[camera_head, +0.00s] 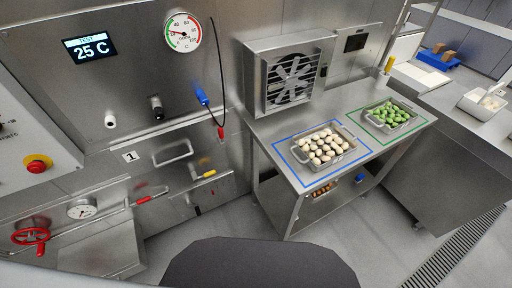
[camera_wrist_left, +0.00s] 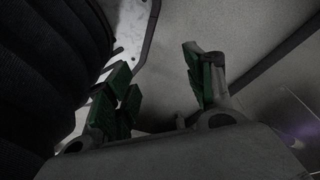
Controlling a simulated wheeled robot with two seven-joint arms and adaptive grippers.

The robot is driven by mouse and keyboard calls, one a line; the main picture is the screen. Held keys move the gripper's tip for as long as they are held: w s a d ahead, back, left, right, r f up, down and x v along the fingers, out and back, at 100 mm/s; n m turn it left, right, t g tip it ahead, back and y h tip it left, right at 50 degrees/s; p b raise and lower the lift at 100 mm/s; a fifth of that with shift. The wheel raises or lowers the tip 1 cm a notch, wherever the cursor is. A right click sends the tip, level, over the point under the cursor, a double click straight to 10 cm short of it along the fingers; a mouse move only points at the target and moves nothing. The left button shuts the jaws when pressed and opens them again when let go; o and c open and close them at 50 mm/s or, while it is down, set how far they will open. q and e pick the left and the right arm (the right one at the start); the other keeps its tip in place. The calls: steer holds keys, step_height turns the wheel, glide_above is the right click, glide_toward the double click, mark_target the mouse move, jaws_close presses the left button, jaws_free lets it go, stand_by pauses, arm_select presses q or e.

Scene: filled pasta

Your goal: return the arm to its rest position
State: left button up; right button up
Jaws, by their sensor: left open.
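My left gripper (camera_wrist_left: 160,95) shows in the left wrist view with its green-padded fingers apart and nothing between them. Behind the fingers is a plain grey surface, and a dark ribbed part of my own body fills the left side. Neither of my grippers shows in the head view; only a dark rounded part of mine is at the bottom. My right gripper is in no view.
A steel table (camera_head: 284,205) carries a tray of pale filled pasta (camera_head: 350,160) in a blue outline and a tray of green pieces (camera_head: 414,122) in a green outline. A fan unit (camera_head: 262,75) stands behind. The floor (camera_head: 225,222) in front is clear.

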arm_select(q)
steer(key=s+a+r+p, duration=0.2)
steer(key=s+p, duration=0.3)
steer(key=s, duration=0.1)
steer(key=s+a+r+g+p, duration=0.1)
steer(key=s+a+r+p, duration=0.1)
steer(key=s+p, duration=0.4)
steer(key=shift+s+a+y, duration=0.15)
steer(key=shift+y, duration=0.15)
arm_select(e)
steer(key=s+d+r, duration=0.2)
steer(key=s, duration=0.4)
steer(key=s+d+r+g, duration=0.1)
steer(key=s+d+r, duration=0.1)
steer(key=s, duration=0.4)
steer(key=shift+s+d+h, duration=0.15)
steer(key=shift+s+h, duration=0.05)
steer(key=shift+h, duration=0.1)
arm_select(q)
steer(key=shift+f, duration=0.2)
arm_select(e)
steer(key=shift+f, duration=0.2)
arm_select(q)
step_height(320, 180, down, 4)
steer(key=b, duration=0.4)
steer(key=shift+f+b, duration=0.15)
steer(key=shift+b, duration=0.15)
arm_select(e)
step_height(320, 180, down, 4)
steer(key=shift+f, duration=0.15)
